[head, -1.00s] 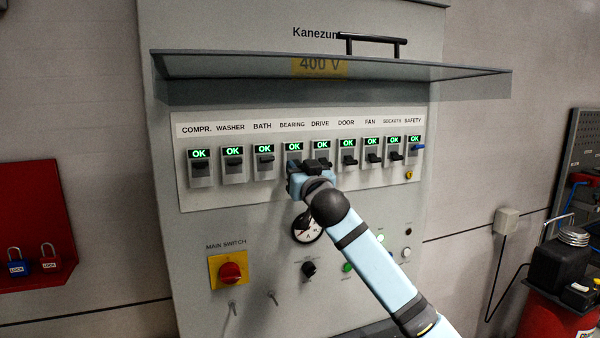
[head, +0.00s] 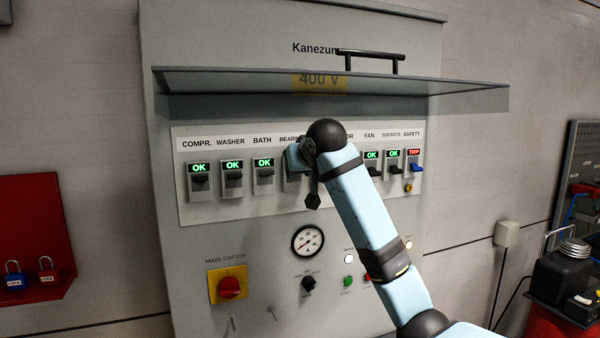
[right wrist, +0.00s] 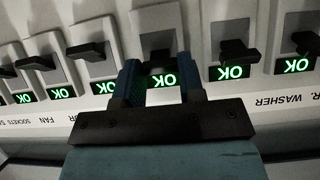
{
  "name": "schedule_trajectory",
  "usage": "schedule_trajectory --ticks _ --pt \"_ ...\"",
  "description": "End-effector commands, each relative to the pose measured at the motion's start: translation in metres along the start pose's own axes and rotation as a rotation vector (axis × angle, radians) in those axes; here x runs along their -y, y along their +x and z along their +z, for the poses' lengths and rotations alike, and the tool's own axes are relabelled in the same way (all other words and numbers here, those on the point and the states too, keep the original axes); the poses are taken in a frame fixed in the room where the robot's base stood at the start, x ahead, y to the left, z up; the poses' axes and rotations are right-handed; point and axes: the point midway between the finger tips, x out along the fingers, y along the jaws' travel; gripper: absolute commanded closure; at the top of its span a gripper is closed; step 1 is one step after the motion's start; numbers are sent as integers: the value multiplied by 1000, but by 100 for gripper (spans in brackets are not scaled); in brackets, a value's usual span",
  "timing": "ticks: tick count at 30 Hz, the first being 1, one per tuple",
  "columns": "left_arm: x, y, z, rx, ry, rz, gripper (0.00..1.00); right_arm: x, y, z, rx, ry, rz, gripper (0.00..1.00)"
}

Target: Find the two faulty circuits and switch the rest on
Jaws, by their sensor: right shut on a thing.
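My right gripper (head: 293,158) is at the BEARING circuit on the grey panel (head: 205,120). In the right wrist view, upside down, its jaws (right wrist: 160,85) are shut on the dark BEARING switch lever (right wrist: 157,58), whose display reads OK. In the head view the COMPR. switch (head: 200,181), WASHER switch (head: 233,182), BATH switch (head: 265,178), FAN switch (head: 371,168) and SOCKETS switch (head: 394,168) show OK. The blue-levered SAFETY switch (head: 415,168) shows red TRIP. My right arm hides DRIVE and most of DOOR. My left gripper is out of view.
A raised cover (head: 440,90) juts out above the switches. Padlocks (head: 46,275) sit on a red board at left.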

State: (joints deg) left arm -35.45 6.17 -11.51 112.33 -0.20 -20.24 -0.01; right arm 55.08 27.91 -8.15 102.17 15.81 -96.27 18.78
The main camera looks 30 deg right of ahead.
Motion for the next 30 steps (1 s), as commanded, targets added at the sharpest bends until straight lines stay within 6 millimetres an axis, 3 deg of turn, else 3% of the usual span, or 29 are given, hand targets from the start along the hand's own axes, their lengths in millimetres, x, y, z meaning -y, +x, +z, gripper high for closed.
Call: schedule_trajectory --ticks 20,21,24,30 --pt "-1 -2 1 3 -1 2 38 0 0 -4 58 2 1 88" --pt "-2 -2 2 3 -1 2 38 0 0 -4 58 2 1 57" --pt "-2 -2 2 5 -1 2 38 0 0 -4 58 2 1 38" --pt "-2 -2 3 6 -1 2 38 0 0 -3 59 2 1 38"
